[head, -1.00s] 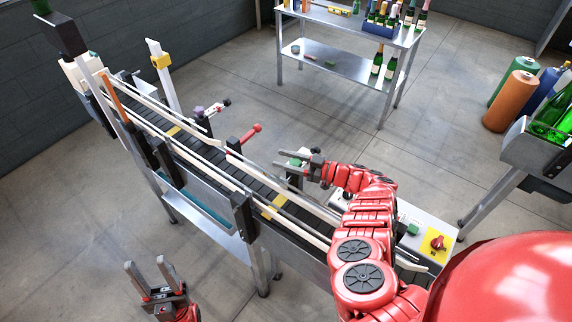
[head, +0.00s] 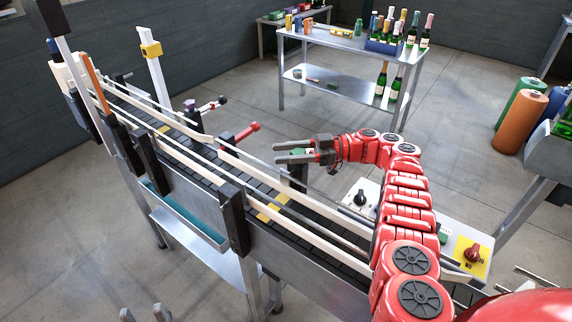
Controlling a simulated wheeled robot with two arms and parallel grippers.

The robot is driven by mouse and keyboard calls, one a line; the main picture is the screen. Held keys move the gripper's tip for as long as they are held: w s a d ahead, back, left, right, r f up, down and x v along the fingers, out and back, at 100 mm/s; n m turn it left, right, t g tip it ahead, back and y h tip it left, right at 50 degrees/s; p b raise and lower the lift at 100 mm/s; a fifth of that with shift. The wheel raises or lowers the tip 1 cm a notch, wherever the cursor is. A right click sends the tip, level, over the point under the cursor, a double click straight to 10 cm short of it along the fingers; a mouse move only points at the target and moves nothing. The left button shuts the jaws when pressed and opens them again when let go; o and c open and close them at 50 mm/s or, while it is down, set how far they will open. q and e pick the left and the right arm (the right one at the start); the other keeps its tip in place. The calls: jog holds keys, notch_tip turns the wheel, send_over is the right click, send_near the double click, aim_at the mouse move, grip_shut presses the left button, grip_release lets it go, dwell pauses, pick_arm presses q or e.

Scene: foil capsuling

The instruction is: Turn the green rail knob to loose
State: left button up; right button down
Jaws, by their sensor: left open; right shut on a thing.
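The green rail knob (head: 297,151) sits on a dark post at the right side of the conveyor (head: 250,192), mostly hidden by my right gripper. My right gripper (head: 284,153) comes in from the right with its fingers pointing left, one on each side of the knob, and is shut on it. The knob's pointer or marking cannot be made out. My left gripper (head: 144,313) shows only its two fingertips at the bottom edge. They are apart, with nothing between them, away from the conveyor.
A red knob (head: 252,128) and a purple knob (head: 190,105) stand farther along the conveyor. A control panel with a black dial (head: 360,198) and a red switch (head: 474,253) lies below my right arm. A steel table (head: 345,42) with bottles stands behind. Open floor lies between.

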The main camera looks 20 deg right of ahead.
jog(key=shift+g+b, duration=0.3)
jog(key=shift+b, duration=0.25)
jog(key=shift+c, duration=1.6)
grip_release()
